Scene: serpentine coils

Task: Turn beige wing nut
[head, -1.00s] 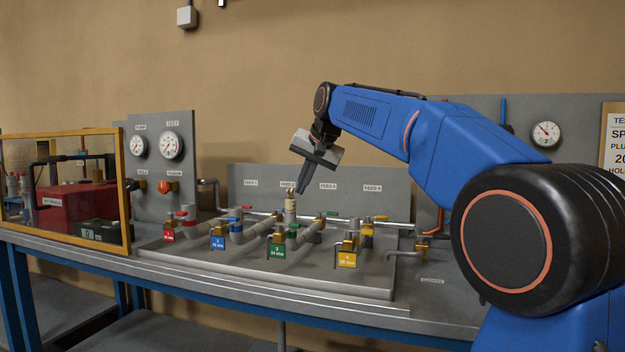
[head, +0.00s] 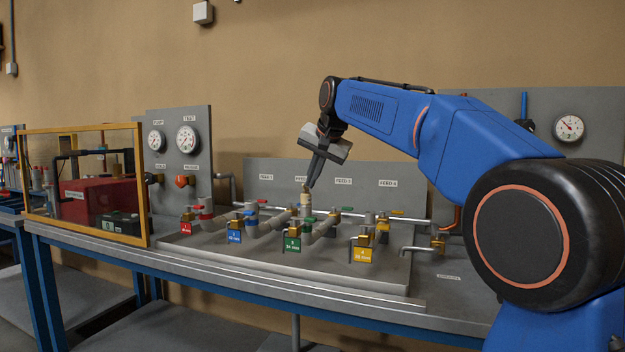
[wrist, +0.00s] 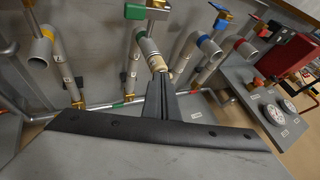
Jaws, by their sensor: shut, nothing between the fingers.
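The beige wing nut (head: 306,199) sits on top of an upright pipe end in the middle of the pipe manifold. It also shows in the wrist view (wrist: 152,54), just beyond my fingertips. My gripper (head: 309,186) points steeply down from above with its fingers shut and empty. Its tips are at the top of the beige piece; I cannot tell whether they touch it. In the wrist view the closed fingers (wrist: 160,76) partly cover the near end of the beige piece.
Valves with red, blue, green and yellow tags, such as the green tag (head: 292,244), stand close around on the grey tray (head: 330,278). A back panel (head: 262,172) stands behind. A yellow-framed clear guard (head: 148,200) and a gauge panel (head: 200,150) are at left.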

